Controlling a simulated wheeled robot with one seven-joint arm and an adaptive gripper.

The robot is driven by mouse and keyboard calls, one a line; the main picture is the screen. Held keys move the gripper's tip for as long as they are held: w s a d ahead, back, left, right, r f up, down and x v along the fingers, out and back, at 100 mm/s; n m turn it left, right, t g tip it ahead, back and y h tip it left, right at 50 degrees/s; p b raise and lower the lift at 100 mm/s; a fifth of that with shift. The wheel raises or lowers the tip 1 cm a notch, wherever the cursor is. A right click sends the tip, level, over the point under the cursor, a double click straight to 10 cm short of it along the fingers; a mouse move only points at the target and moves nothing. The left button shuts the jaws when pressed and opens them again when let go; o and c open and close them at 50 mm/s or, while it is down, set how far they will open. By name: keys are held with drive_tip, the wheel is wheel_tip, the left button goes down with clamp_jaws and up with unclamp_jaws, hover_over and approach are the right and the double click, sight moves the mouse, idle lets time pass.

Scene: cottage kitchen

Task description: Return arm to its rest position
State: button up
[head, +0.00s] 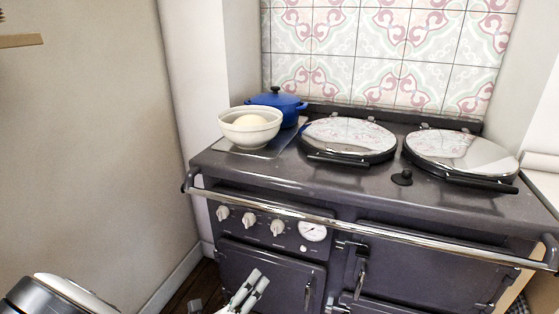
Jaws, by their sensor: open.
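My gripper (247,288) shows at the bottom of the head view, in front of the stove's lower oven doors and below the knobs. Its two pale fingers point up and a little right, with a gap between them and nothing in it. The rest of the gripper is cut off by the frame's lower edge. A dark and silver part at the bottom left looks like part of my own arm.
A dark range stove (330,185) fills the right, with a chrome front rail (370,229). On its top are a white bowl (250,137) holding a pale round thing, a blue lidded pot (277,98), and two round hob lids (349,135). A wooden shelf (20,41) juts out upper left.

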drive_tip(key=d+r+m+g+h, duration=0.5)
drive_tip(key=d+r+m+g, duration=0.3)
drive_tip(key=d+r+m, duration=0.35)
drive_tip(key=s+d+r+m+g+y, duration=0.2)
drive_tip(key=s+d+r+m+g, duration=0.3)
drive_tip(key=d+m, duration=0.3)
drive_tip(key=s+d+r+m+g+y, duration=0.2)
drive_tip(key=s+d+r+m+g, duration=0.25)
drive_tip(key=s+d+m, duration=0.2)
drive_tip(key=s+r+m+t+y, duration=0.2)
drive_tip(key=s+r+m+y, duration=0.15)
drive_tip(key=s+m, duration=0.45)
drive_tip(key=s+r+m+t+y, duration=0.1)
drive_tip(key=s+r+m+y, duration=0.2)
drive_tip(key=s+m+y, duration=0.35)
wheel_tip(320, 180, up, 14)
drive_tip(key=s+m+t+h+p, duration=0.1)
drive_tip(key=t+p, duration=0.1)
drive_tip(key=p, duration=1.1)
drive_tip(key=shift+d+t, duration=0.3)
drive_tip(key=shift+t, duration=0.05)
